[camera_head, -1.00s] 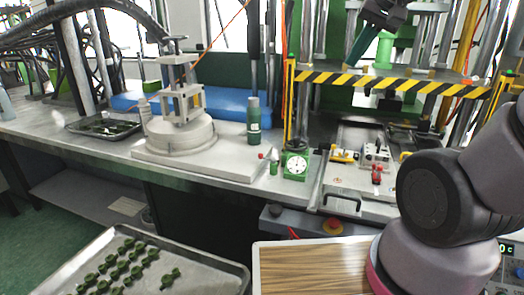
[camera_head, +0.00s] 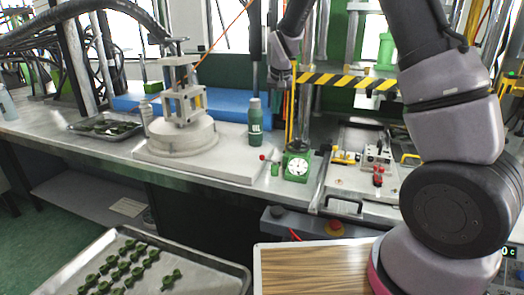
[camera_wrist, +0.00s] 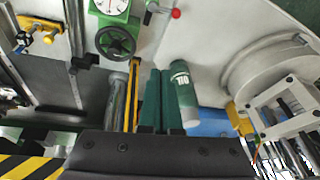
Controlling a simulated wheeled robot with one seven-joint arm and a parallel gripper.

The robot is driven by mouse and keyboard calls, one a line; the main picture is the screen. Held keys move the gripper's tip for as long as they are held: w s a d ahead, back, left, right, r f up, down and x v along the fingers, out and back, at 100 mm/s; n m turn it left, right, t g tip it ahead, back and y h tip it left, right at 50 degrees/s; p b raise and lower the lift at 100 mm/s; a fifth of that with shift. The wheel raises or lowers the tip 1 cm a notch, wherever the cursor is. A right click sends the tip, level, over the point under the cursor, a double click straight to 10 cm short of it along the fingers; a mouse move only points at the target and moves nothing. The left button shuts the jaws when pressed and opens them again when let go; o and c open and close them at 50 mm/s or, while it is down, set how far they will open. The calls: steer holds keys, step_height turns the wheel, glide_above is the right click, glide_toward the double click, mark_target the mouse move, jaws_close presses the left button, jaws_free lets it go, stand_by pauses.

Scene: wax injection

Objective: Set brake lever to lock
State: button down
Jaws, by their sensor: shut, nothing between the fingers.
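A small lever with a red ball knob (camera_head: 262,157) sits beside the green-framed dial gauge (camera_head: 296,165) at the bench's front edge. I cannot tell whether this is the brake lever or which setting it has. In the wrist view the red knob (camera_wrist: 176,14) is at the top, right of the gauge (camera_wrist: 112,6) and its dark handwheel (camera_wrist: 116,42). My gripper (camera_wrist: 160,72) shows there as two dark green fingers close together, shut and empty. In the head view my wrist hangs above and behind the gauge, apart from the knob; the fingertips are hard to make out.
A green bottle (camera_head: 255,122) stands behind the knob and appears close beside my fingers in the wrist view (camera_wrist: 183,90). A round white machine base (camera_head: 180,140) is left. A yellow-black striped bar (camera_head: 345,80) crosses right. A tray of green parts (camera_head: 105,235) is front left.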

steer(key=w+a+f+n, duration=0.1)
steer(key=w+a+f, duration=0.2)
steer(key=a+f, duration=0.2)
step_height(320, 180, down, 3)
steer(key=shift+f+h, duration=0.2)
steer(key=shift+h, duration=0.2)
steer(key=x, duration=0.9)
steer(key=shift+f, duration=0.15)
steer(key=s, duration=0.3)
steer(key=shift+f, duration=0.35)
steer(key=shift+s, duration=0.4)
steer(key=shift+a, duration=0.1)
